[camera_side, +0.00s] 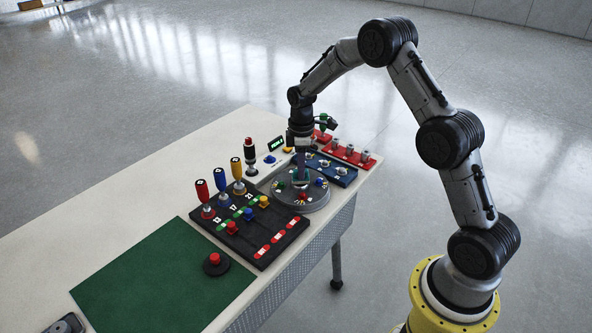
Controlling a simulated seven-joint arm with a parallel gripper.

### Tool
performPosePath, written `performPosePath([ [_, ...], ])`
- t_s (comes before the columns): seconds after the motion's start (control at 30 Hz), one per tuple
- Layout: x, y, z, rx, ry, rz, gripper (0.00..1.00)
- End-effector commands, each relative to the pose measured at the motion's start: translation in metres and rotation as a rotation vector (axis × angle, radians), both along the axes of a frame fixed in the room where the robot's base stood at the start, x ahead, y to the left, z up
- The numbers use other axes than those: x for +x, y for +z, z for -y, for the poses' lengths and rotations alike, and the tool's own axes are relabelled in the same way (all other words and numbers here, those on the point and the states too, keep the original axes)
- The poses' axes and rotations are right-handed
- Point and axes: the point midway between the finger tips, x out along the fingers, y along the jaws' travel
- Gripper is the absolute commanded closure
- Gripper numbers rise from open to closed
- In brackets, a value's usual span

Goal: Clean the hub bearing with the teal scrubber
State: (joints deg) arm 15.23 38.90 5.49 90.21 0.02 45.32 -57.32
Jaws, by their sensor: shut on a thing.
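The round grey hub (313,205) stands on the table's right part, with small green, red and blue knobs around its top. My gripper (301,172) points down over the middle of the hub. It is shut on a small teal piece, which looks like the teal scrubber (301,181). The scrubber is low at the hub's centre; whether it touches is too small to tell. The hub bearing at the centre is mostly hidden by the gripper and scrubber.
A black tray (262,262) with red, blue and yellow-handled tools is left of the hub. A blue tray (343,180) and red tray (367,163) lie behind right. A black-and-red upright tool (249,155) stands behind. The green mat (150,285) holds a red button (214,259) at its edge.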

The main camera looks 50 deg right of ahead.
Motion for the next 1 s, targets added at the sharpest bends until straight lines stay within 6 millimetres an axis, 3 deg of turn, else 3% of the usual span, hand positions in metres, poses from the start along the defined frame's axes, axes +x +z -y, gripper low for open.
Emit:
performPosePath([
  [0.3,-0.001,-0.001,0.027,-0.001,-0.001,-0.004,1.00],
  [1.0,-0.001,-0.002,-0.036,0.002,0.003,-0.006,1.00],
])
